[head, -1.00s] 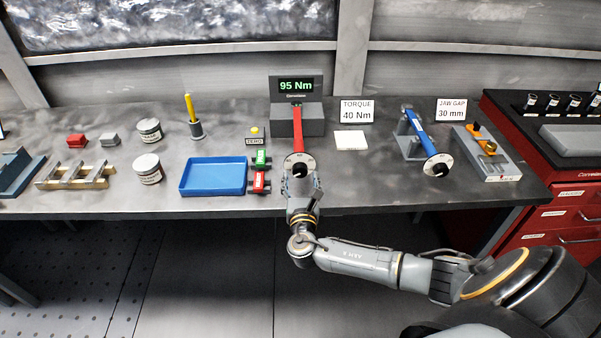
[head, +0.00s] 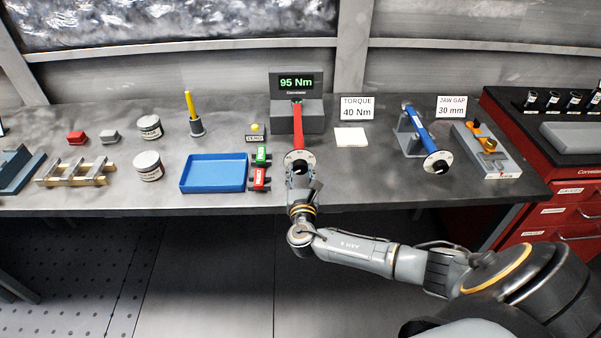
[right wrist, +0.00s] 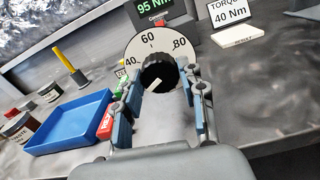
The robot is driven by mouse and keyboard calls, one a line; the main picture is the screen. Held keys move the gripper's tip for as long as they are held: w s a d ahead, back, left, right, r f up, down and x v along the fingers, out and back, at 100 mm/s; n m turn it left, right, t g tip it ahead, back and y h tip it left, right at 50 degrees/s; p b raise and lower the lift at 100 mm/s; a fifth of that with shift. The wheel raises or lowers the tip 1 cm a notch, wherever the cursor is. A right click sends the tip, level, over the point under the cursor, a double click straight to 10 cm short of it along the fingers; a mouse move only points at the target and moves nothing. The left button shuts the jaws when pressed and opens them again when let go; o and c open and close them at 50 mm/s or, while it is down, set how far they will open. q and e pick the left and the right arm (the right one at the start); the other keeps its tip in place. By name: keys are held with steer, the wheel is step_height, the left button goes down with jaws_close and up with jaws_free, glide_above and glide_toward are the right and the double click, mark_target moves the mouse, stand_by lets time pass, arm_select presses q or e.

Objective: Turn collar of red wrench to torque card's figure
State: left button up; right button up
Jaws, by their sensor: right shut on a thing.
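The red wrench (head: 298,127) lies in a dark stand, its handle end toward me. A white dial (head: 300,157) with 40, 60 and 80 marks surrounds its black collar (right wrist: 159,73). A pale mark on the collar points to the lower left in the right wrist view. My right gripper (head: 299,172) is shut on the collar, a blue-padded finger on each side of it. The display (head: 296,83) behind the wrench reads 95 Nm. The torque card (head: 357,108) reads 40 Nm. My left gripper is not in view.
A blue tray (head: 214,186), a green block (head: 261,155) and a red block (head: 259,178) lie left of the wrench. A white pad (head: 351,137) lies to its right, then a blue wrench (head: 419,131) in a stand and a jaw gauge (head: 488,150). A yellow button (head: 255,129) stands behind the green block.

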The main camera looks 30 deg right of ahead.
steer(key=shift+f+m+b, duration=0.25)
steer(key=shift+m+b, duration=0.95)
steer(key=shift+m, duration=0.2)
steer(key=m+b, duration=0.3)
steer(key=shift+m, duration=0.3)
steer(key=m+b, duration=0.3)
steer(key=shift+r+m, duration=0.1)
steer(key=shift+m, duration=0.3)
steer(key=shift+r+m+b, duration=0.1)
steer(key=shift+m+b, duration=0.35)
steer(key=shift+m, duration=0.25)
steer(key=o, duration=1.1)
steer(key=shift+o, duration=0.2)
